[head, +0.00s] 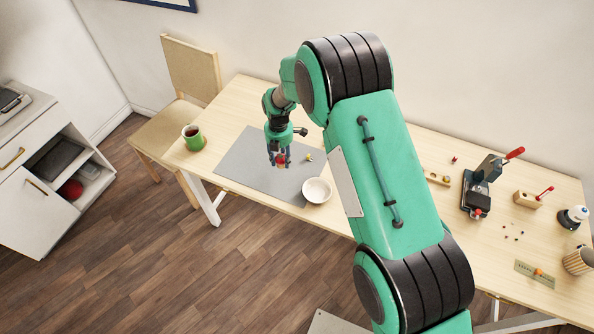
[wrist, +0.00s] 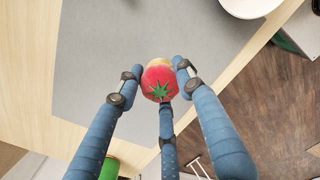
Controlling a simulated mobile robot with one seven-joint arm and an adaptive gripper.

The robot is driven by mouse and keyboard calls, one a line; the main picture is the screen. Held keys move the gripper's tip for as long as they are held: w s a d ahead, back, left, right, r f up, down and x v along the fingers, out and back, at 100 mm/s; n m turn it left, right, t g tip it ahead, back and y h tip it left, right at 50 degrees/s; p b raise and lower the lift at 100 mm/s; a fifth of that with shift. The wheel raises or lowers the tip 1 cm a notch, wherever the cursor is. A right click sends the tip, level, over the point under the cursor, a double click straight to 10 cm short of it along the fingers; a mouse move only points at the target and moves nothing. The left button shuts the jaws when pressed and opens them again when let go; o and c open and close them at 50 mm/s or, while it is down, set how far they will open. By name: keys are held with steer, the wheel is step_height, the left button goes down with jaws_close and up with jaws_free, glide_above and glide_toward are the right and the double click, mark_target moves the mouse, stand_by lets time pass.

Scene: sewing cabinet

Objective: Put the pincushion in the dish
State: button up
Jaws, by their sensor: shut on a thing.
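The pincushion is a red tomato shape with a green leaf top (wrist: 159,84), held between the blue fingers of my gripper (wrist: 158,90) in the wrist view. In the head view, the red pincushion (head: 281,159) shows between the fingertips of my gripper (head: 279,158), over the grey mat. I cannot tell whether it is lifted clear of the mat. The dish is a white round bowl (head: 317,190) at the mat's front right corner, to the right of my gripper. Part of its rim shows at the top right of the wrist view (wrist: 250,8).
The grey mat (head: 245,168) lies on the wooden table (head: 242,95). A small yellow item (head: 308,157) lies right of my gripper. A green mug (head: 194,138) stands at the table's left end. Tools and small parts are on the right part, beyond my arm.

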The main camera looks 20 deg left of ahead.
steer(key=shift+s+d+r, duration=0.1)
steer(key=shift+s+d, duration=0.1)
steer(key=shift+d, duration=0.4)
steer(key=shift+n, duration=0.3)
steer(key=s+d, duration=0.2)
steer(key=d, duration=0.2)
steer(key=s+d+p, duration=0.1)
steer(key=s+d, duration=0.1)
steer(key=d, duration=0.2)
steer(key=s+d, duration=0.3)
steer(key=d, duration=0.2)
steer(key=shift+s+r+p, duration=0.1)
steer(key=shift+r+p, duration=0.2)
steer(key=shift+r, duration=0.1)
steer(key=s+d+p, duration=0.1)
steer(key=s+d, duration=0.8)
steer(key=d, duration=0.3)
steer(key=shift+s, duration=0.3)
glide_above(317, 193)
steer(key=shift+s+f+b, duration=0.1)
steer(key=shift+f+b, duration=0.25)
steer(key=shift+f, duration=0.45)
steer(key=shift+f, duration=1.75)
steer(key=shift+f+b, duration=0.15)
steer(key=shift+b, duration=0.15)
